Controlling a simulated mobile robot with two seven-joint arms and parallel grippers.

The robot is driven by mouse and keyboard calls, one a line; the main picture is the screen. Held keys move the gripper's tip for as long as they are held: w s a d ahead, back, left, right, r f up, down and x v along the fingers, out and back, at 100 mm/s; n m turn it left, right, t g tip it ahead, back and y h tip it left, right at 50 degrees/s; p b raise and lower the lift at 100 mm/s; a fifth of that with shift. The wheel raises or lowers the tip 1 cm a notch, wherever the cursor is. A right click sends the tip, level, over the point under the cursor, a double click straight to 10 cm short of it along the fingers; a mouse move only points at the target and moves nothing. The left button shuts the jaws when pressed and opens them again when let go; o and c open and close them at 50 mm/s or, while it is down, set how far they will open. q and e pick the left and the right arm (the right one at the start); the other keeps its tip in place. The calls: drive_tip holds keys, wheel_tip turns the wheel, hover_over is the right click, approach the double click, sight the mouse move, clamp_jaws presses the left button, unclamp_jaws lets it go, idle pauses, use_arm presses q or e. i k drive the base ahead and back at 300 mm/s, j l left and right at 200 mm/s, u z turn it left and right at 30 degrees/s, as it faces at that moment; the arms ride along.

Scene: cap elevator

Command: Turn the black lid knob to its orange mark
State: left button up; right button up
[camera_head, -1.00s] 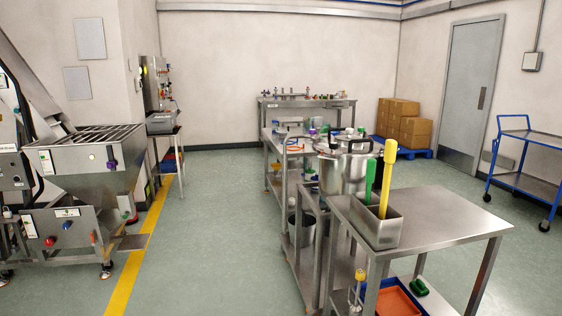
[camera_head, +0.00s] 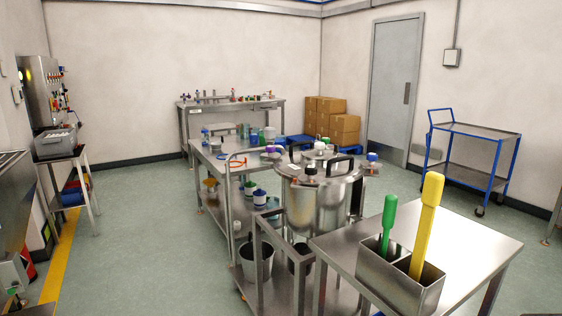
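A large steel pot (camera_head: 318,205) with a steel lid (camera_head: 320,165) stands right of centre, on a low steel stand behind the near table. A small dark knob with a pale top (camera_head: 311,171) shows on the near side of the lid. Black handles show around the lid; one black handle (camera_head: 341,165) is at its right front. I cannot tell which black part is the lid knob, and no orange mark can be made out on the lid. Neither of my grippers is in view.
A steel table (camera_head: 470,232) at the right front carries a steel holder (camera_head: 402,283) with green and yellow handled tools. A long steel table (camera_head: 212,158) stands behind the pot to the left. Open floor (camera_head: 130,235) lies on the left. A blue cart (camera_head: 470,150) stands at the right.

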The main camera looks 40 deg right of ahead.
sight(310, 178)
drive_tip(key=i+j+z, duration=0.15)
drive_tip(key=i, duration=1.25)
drive_tip(key=i+z, duration=0.3)
drive_tip(key=i, duration=0.35)
drive_tip(key=i+j+z, duration=0.1)
drive_tip(key=i+z, duration=0.2)
drive_tip(key=i, duration=0.3)
drive_tip(key=i+l+u, duration=0.1)
drive_tip(key=i+u, duration=0.15)
drive_tip(key=i+l+u, duration=0.2)
drive_tip(key=i, duration=0.3)
drive_tip(key=u, duration=7.6)
